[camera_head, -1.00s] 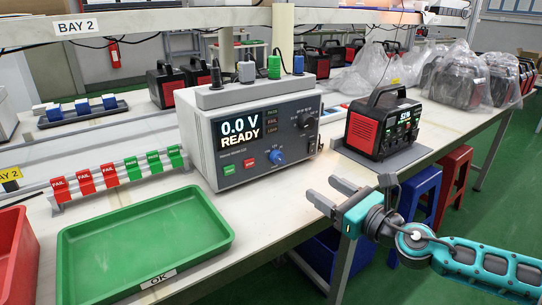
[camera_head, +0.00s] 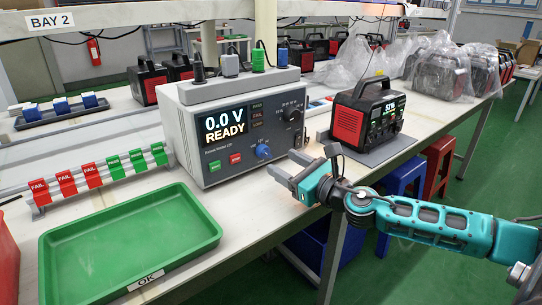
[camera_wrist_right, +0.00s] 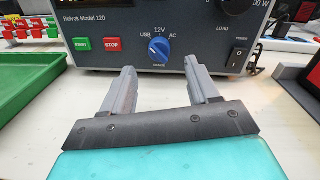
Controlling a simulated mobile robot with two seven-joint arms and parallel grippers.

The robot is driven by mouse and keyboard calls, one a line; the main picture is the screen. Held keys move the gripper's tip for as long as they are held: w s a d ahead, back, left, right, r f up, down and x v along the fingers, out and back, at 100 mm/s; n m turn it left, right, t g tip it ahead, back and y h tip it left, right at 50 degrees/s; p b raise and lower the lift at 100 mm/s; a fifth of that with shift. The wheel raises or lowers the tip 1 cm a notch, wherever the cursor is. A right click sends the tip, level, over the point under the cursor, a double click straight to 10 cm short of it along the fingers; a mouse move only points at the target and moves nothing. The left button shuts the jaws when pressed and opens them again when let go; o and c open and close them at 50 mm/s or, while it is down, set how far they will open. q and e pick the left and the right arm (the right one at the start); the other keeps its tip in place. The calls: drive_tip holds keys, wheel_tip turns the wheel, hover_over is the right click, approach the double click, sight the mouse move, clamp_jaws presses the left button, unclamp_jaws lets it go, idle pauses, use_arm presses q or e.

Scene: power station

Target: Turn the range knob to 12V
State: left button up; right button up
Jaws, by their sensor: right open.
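The blue range knob (camera_head: 263,151) is on the lower front of the grey tester (camera_head: 243,118). In the right wrist view the range knob (camera_wrist_right: 159,51) has USB marked at its left, 12V above and AC at its right. I cannot tell for sure which mark it points to. My right gripper (camera_head: 284,164) is open and empty, in front of the tester's panel. In the right wrist view its fingers (camera_wrist_right: 159,72) stand apart, one to each side below the knob, and look short of it. My left gripper is not in view.
A green tray (camera_head: 132,243) marked OK lies at front left. A red and black power station (camera_head: 365,112) stands right of the tester. Green START (camera_wrist_right: 81,44) and red STOP (camera_wrist_right: 112,44) buttons are left of the knob, a black switch (camera_wrist_right: 238,56) right of it.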

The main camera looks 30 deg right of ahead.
sight(269, 155)
drive_tip(key=w, duration=0.3)
drive_tip(key=shift+w+a+r, duration=0.1)
drive_tip(key=shift+w+a, duration=0.35)
drive_tip(key=shift+w, duration=0.85)
drive_tip(key=shift+c, duration=0.3)
drive_tip(key=c, duration=1)
